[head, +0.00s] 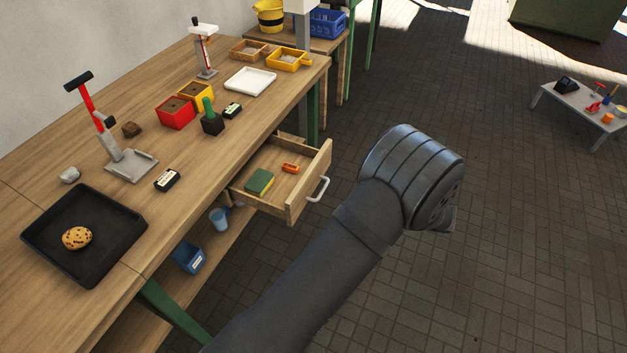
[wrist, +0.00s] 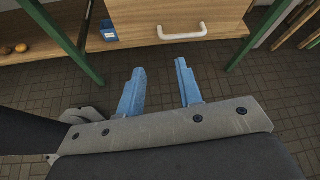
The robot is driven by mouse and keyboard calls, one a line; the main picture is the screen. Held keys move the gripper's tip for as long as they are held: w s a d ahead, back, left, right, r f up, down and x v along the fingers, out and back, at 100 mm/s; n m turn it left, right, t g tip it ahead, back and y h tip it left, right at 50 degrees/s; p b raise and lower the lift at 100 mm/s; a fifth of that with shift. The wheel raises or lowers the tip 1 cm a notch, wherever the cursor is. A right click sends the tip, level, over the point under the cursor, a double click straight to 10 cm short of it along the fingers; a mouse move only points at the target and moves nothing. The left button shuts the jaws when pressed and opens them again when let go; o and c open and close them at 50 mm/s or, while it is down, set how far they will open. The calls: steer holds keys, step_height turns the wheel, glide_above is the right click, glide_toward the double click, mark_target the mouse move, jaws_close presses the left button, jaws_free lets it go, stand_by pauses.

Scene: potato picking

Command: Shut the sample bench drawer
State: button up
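The sample bench drawer (head: 290,205) stands pulled out from the wooden bench (head: 215,150). Its white handle (head: 318,189) is on the front panel. A green and yellow sponge (head: 259,181) and a small orange item (head: 290,168) lie inside. In the wrist view the drawer front (wrist: 215,12) and its handle (wrist: 182,33) are ahead of my gripper (wrist: 160,78). The two blue fingers are apart with nothing between them and do not touch the handle. In the head view my dark arm hides the fingers.
A blue bin (head: 188,257) and a blue cup (head: 218,219) sit on the lower shelf. A green bench leg (wrist: 256,38) stands right of the drawer in the wrist view.

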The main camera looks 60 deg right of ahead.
steer(key=w+d+r+n+g+y, duration=0.3)
steer(key=w+r+n+g, duration=0.25)
steer(key=w+n, duration=0.35)
steer(key=n+g+h, duration=0.2)
steer(key=n+g, duration=0.3)
steer(key=n, duration=0.3)
glide_toward(322, 191)
steer(key=x, duration=0.7)
steer(key=shift+w+f, duration=0.15)
steer(key=shift+f, duration=0.2)
jaws_close()
